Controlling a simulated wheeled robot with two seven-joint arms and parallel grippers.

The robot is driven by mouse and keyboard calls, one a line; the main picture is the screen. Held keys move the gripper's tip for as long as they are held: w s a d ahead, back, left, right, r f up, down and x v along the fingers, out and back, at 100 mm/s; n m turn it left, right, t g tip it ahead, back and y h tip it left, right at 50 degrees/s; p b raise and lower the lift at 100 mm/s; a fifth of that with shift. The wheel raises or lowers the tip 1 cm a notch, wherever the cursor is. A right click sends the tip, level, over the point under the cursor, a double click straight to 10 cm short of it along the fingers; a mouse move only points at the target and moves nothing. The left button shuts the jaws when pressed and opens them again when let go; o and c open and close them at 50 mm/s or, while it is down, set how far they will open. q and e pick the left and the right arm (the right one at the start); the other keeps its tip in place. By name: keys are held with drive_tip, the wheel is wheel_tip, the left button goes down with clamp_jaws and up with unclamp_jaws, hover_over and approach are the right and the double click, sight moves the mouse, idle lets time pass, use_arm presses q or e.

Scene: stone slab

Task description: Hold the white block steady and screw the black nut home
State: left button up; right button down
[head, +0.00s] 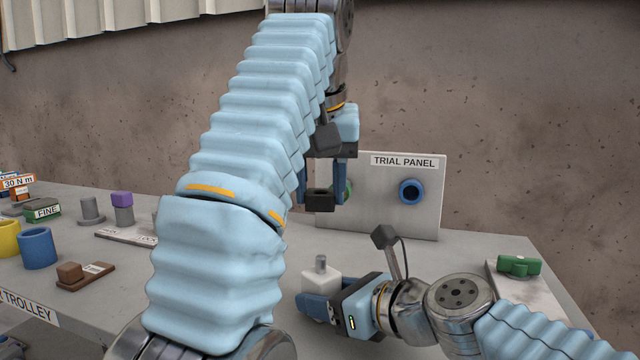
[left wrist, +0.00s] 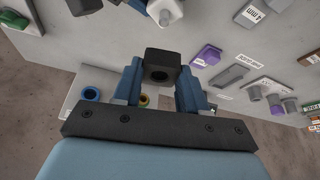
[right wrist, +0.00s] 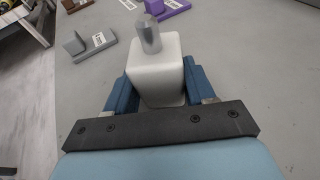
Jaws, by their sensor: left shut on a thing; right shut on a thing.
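The white block (head: 321,284) stands on the slab with a grey metal stud upright on its top. The black nut (head: 319,200) is in my left gripper (head: 328,190), held in the air above the block and apart from the stud. In the left wrist view the black nut (left wrist: 161,66) sits between the fingertips, its dark hole showing.
The trial panel (head: 425,205) with a blue ring (head: 411,191) stands behind. A green knob part (head: 518,265) lies on a plate at right. Blue (head: 37,248) and yellow cylinders, a brown part (head: 84,273) and a purple-topped part (head: 122,205) stand at left.

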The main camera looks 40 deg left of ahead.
use_arm(q)
drive_tip(key=shift+f, duration=0.25)
idle(0.4)
hover_over(321, 257)
drive_tip(key=shift+s+d+f, duration=0.1)
drive_tip(key=shift+s+f, duration=0.05)
drive_tip(key=shift+f, duration=1.05)
drive_tip(key=shift+s+d+f, duration=0.1)
drive_tip(key=shift+f, duration=1.1)
drive_tip(key=shift+f, duration=0.45)
drive_tip(key=shift+f, duration=0.35)
drive_tip(key=shift+f, duration=0.5)
drive_tip(key=shift+f, duration=0.4)
drive_tip(key=shift+f, duration=0.35)
drive_tip(key=shift+f, duration=0.1)
idle(0.4)
